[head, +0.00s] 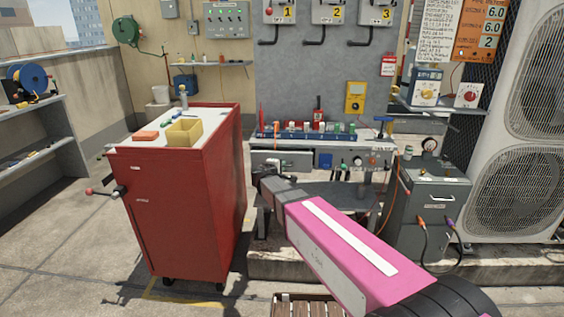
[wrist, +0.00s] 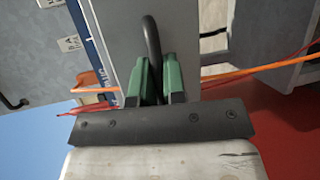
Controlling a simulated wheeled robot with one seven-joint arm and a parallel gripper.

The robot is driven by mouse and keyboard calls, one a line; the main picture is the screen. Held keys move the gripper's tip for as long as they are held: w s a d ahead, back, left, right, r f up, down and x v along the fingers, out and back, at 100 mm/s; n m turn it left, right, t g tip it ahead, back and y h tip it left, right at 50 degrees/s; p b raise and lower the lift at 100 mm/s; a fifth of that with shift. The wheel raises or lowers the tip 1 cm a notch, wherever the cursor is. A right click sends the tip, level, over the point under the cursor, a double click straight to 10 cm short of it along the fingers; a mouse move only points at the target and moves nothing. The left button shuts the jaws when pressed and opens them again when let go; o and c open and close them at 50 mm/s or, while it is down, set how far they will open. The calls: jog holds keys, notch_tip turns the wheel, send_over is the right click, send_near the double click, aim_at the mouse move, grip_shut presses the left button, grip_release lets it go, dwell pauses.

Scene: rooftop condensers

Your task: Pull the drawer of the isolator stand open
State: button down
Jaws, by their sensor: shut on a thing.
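The isolator stand (head: 310,75) is a tall grey board with three numbered switch boxes and a bench-like lower part. Its grey drawer (head: 300,160) is at the lower left of that part, partly behind my arm. In the wrist view the drawer front (wrist: 118,30) is a grey panel with a dark, curved bar handle (wrist: 151,35). My gripper (wrist: 154,78) has its green fingers closed on either side of this handle. In the head view my pink arm reaches to the drawer, and the fingertips are hard to make out. I cannot tell how far the drawer is out.
A grey cabinet (head: 430,205) with hoses and large condenser units (head: 520,150) stand to the right. A slatted wooden pallet (head: 308,305) lies in front.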

jog(key=s, duration=0.8)
jog(key=shift+a, duration=0.15)
jog(key=c, duration=1.5)
grip_release()
jog(key=v, duration=1)
jog(key=shift+s+a, duration=0.2)
jog(key=shift+s, duration=0.1)
